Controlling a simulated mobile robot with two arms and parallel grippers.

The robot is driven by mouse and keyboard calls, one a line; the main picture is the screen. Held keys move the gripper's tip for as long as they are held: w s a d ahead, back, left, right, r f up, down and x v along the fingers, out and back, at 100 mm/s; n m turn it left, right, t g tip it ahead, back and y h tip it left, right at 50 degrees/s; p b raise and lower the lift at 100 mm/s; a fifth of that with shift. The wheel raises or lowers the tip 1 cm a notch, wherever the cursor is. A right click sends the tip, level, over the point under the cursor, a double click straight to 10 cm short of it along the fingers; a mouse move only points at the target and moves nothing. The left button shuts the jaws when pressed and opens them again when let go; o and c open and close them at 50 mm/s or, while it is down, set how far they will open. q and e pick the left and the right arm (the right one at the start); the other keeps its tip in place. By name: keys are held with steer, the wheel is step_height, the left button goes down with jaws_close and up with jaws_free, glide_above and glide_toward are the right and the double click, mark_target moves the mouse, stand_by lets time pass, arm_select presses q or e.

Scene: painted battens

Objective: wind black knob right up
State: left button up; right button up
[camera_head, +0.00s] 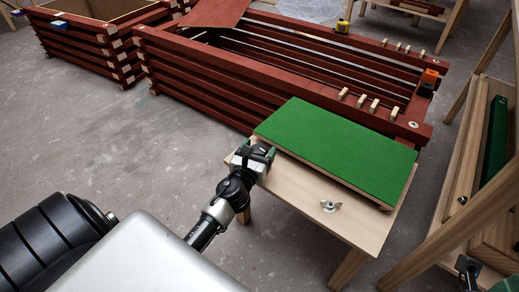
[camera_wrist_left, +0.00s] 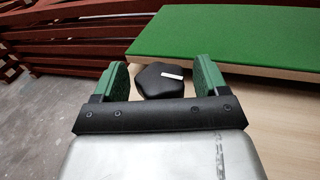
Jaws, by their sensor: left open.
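The black lobed knob (camera_wrist_left: 160,82) shows in the left wrist view, at the left edge of the table top beside the green board. A short white mark on its top points to the right. My left gripper (camera_wrist_left: 161,76) is open, with one green finger on each side of the knob. A gap shows between the knob and each finger. In the head view my left gripper (camera_head: 258,154) is at the table's left corner, and the knob is mostly hidden there.
The green board (camera_head: 335,147) lies on the wooden table (camera_head: 362,226), with a metal wing nut (camera_head: 330,206) in front of it. Stacked dark red battens (camera_head: 200,80) stand behind. A wooden frame (camera_head: 463,170) stands at the right. The floor at left is clear.

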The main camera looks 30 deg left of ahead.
arm_select(q)
steer(key=shift+w, duration=0.25)
steer(key=c, duration=0.9)
